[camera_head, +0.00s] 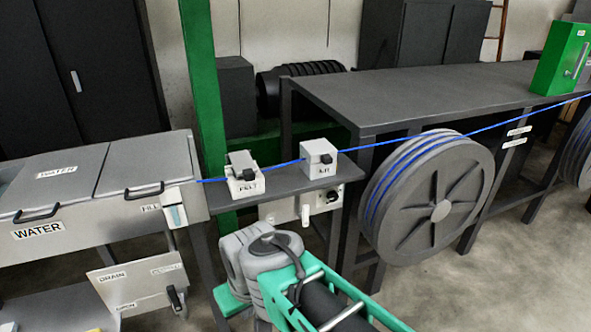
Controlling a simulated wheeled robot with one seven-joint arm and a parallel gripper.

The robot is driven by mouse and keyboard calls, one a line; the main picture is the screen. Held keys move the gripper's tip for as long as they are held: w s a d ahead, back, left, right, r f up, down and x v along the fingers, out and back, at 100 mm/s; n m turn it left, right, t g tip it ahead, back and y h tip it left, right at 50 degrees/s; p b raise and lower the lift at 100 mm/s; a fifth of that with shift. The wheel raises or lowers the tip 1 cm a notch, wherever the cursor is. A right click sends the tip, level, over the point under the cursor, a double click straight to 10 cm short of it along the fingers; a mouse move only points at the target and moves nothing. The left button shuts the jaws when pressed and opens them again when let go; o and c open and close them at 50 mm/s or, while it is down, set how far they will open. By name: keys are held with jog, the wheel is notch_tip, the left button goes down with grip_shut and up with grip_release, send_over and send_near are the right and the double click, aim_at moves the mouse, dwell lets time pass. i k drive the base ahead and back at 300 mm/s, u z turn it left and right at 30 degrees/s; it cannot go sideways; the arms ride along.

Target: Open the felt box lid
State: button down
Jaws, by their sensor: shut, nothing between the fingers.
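The felt box (246,188) is a small pale box with a FELT label on its front. It sits on a narrow dark shelf (285,182) near the middle of the head view. Its pale lid (240,158) has a black catch or handle at the front and looks down on the box. The blue cable (283,164) runs into the box from both sides. My grey and green arm (270,262) rises from the bottom, in front of and below the shelf. I cannot make out my gripper's fingers in this view.
A white AIR box (319,158) stands right of the felt box on the cable line. A green post (205,90) rises behind. The WATER tank (80,190) is at left. A large cable reel (427,197) and a long table (420,88) are at right.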

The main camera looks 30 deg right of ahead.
aim_at(243, 165)
jog(key=z, duration=0.1)
jog(key=k, duration=0.4)
jog(key=z, duration=0.3)
jog(key=i, duration=0.5)
jog(key=z, duration=0.05)
jog(key=k, duration=1.1)
jog(key=u, duration=1.1)
jog(key=i, duration=1.25)
jog(key=z, duration=0.5)
